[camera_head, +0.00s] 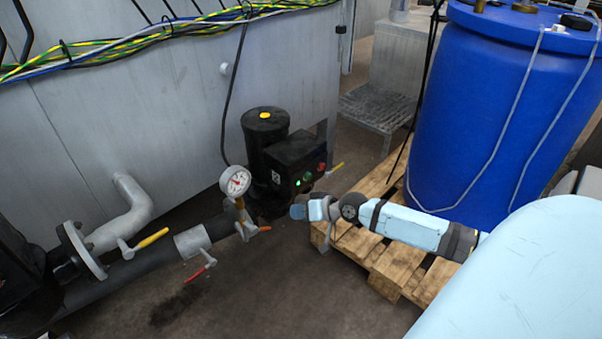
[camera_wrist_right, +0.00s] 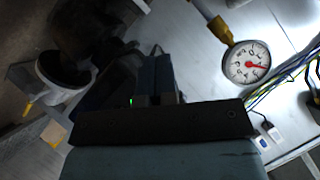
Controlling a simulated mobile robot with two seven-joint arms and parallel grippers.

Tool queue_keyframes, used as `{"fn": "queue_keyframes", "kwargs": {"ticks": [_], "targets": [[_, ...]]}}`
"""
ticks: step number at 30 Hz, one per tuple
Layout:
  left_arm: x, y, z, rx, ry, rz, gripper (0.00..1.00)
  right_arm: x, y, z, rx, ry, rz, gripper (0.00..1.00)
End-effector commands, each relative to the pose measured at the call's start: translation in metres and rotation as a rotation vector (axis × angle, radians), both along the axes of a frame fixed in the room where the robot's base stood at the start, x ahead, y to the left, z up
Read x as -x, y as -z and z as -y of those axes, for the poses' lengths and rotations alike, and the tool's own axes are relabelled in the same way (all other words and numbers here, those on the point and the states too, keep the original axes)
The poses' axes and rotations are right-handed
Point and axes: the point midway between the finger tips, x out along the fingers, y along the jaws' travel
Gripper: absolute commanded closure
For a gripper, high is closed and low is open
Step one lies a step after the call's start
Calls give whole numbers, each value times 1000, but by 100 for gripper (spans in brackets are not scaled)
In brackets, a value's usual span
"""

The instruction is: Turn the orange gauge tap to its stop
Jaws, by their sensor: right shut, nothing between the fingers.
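The pressure gauge (camera_head: 235,181) has a white dial and stands on a brass neck (camera_head: 240,203) above the dark pipe. A small tap with an orange handle (camera_head: 264,228) sticks out to the right below it. My right gripper (camera_head: 298,211) is to the right of the tap, apart from it, shut and empty. In the right wrist view the shut fingers (camera_wrist_right: 155,78) point up the picture, and the gauge (camera_wrist_right: 246,62) with its brass fitting (camera_wrist_right: 220,28) is to their right. I cannot make out the orange handle there. My left gripper is not in view.
A black pump (camera_head: 290,160) stands behind my gripper. A yellow lever (camera_head: 152,238) and a red lever (camera_head: 200,272) are on the pipes to the left. A blue drum (camera_head: 480,120) stands on a wooden pallet (camera_head: 400,275) at right. The floor (camera_head: 270,295) in front is clear.

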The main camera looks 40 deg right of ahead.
Motion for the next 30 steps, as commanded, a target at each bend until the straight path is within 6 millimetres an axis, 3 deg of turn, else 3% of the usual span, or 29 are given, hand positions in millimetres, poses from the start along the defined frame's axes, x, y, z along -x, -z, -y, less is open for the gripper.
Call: {"fn": "queue_keyframes", "kwargs": {"ticks": [8, 16, 30], "targets": [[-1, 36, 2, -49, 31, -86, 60, -50, 31, -24, -1, 0, 3, 100], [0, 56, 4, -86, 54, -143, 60, -54, 57, -44, 0, -2, 0, 100], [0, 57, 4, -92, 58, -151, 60, -54, 60, -47, 1, -1, 0, 100]]}}
